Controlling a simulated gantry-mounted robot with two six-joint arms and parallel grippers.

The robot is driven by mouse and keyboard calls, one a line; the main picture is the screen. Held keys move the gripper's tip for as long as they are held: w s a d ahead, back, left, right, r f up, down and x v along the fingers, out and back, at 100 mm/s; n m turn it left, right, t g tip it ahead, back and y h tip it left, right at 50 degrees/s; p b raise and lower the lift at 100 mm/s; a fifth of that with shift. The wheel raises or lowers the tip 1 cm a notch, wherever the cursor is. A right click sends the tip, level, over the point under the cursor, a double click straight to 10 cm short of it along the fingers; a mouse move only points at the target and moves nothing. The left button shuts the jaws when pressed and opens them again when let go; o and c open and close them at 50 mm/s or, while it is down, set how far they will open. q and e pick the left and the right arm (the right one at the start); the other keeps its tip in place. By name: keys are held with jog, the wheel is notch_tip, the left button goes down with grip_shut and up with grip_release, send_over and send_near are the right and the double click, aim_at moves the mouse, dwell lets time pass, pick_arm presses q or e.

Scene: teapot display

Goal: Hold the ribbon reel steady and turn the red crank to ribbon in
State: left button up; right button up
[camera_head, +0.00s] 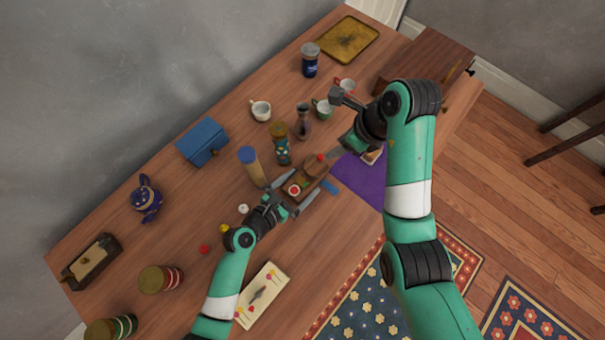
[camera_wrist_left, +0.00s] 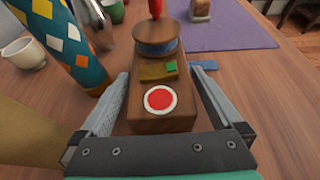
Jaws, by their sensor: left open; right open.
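The ribbon reel is a small wooden box (camera_head: 303,187) with a round spool on top, near the table's front edge. The left wrist view shows its box (camera_wrist_left: 163,112), spool (camera_wrist_left: 157,42), red crank knob (camera_wrist_left: 155,9), green square and white-ringed red disc. The red knob also shows in the head view (camera_head: 320,157). A short blue ribbon end (camera_wrist_left: 205,65) sticks out at the right. My left gripper (camera_wrist_left: 161,82) is open, one finger on each side of the box, with gaps visible. My right gripper (camera_head: 338,152) is open and empty, just beyond the crank; its fingertips are partly hidden.
A patterned cylinder (camera_head: 281,144) and a blue-topped cylinder (camera_head: 251,165) stand close behind and left of the reel. A vase (camera_head: 302,120) and cups are farther back. A purple cloth (camera_head: 357,178) lies at right. The front-left table has some clear room.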

pick_arm(q)
jog(key=shift+w+d+f, duration=0.2)
jog(key=shift+w+d, duration=0.2)
jog(key=shift+w, duration=0.05)
